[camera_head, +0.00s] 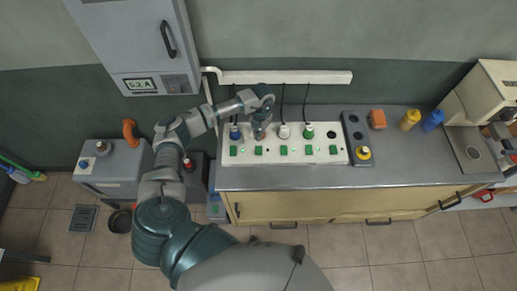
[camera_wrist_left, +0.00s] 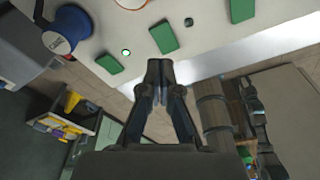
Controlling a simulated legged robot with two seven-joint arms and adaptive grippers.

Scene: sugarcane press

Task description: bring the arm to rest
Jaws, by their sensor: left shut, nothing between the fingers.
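My left arm reaches in from the lower left of the head view, and its gripper (camera_head: 260,133) is over the left part of a white socket panel (camera_head: 322,138) on the counter. In the left wrist view my left gripper (camera_wrist_left: 160,66) has its fingertips together with nothing between them. The panel carries green rectangular switches (camera_head: 283,150) and several plugs: a blue one (camera_head: 235,133), a white one (camera_head: 284,131) and a green one (camera_head: 308,131). A blue plug (camera_wrist_left: 68,30) also shows in the left wrist view. My right gripper is not in view.
A grey metal counter (camera_head: 410,160) extends right. On it stand a dark grey box (camera_head: 357,128), an orange block (camera_head: 377,119), a yellow bottle (camera_head: 410,119), a blue bottle (camera_head: 433,121) and a beige machine (camera_head: 484,92). A wall cabinet (camera_head: 135,40) hangs upper left.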

